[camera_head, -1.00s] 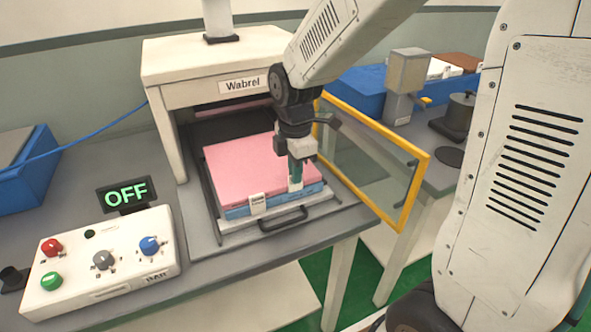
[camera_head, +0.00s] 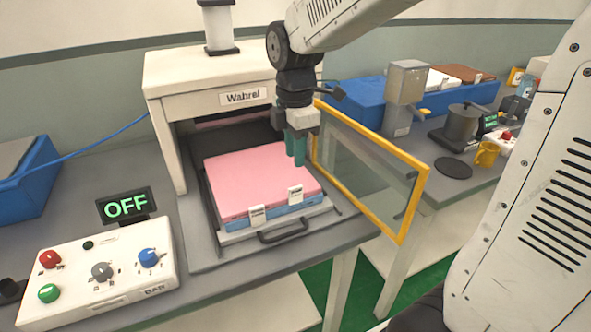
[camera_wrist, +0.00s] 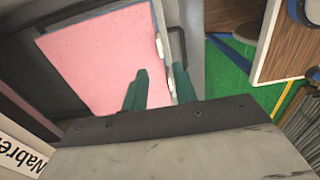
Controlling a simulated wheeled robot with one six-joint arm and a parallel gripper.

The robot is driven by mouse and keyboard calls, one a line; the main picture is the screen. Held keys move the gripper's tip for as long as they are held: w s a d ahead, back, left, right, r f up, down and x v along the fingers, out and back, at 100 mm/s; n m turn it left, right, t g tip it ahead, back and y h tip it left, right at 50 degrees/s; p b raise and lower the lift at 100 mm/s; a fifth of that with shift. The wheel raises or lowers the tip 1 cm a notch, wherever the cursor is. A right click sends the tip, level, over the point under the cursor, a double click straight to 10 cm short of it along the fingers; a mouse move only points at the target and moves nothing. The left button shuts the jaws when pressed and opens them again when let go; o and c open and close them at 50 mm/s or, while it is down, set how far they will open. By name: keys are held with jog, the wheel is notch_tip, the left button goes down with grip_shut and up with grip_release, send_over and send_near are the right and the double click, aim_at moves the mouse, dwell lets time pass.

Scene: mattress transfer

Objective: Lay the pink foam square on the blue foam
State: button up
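The pink foam square (camera_head: 255,178) lies flat on the blue foam (camera_head: 282,217) on the pulled-out tray of the white machine. Only the front edge of the blue foam shows beneath it. A white tag hangs at the front of each layer. My gripper (camera_head: 298,160) is above the right part of the pink foam, apart from it and empty. In the wrist view the two green fingers (camera_wrist: 160,88) stand apart with the pink foam (camera_wrist: 100,55) beyond them.
The white machine (camera_head: 165,90) stands open behind the tray. Its yellow-framed glass door (camera_head: 420,190) is swung out to the right. A control box (camera_head: 100,285) and an OFF display (camera_head: 126,205) stand to the left. Another bench with devices stands at right.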

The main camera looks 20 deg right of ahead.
jog(key=s+d+r+m, duration=0.1)
jog(key=s+m, duration=0.8)
jog(key=s, duration=0.2)
jog(key=s+d+r+m+t, duration=0.1)
jog(key=s+d+r+m, duration=0.1)
jog(key=s+m, duration=0.7)
jog(key=shift+s, duration=1.05)
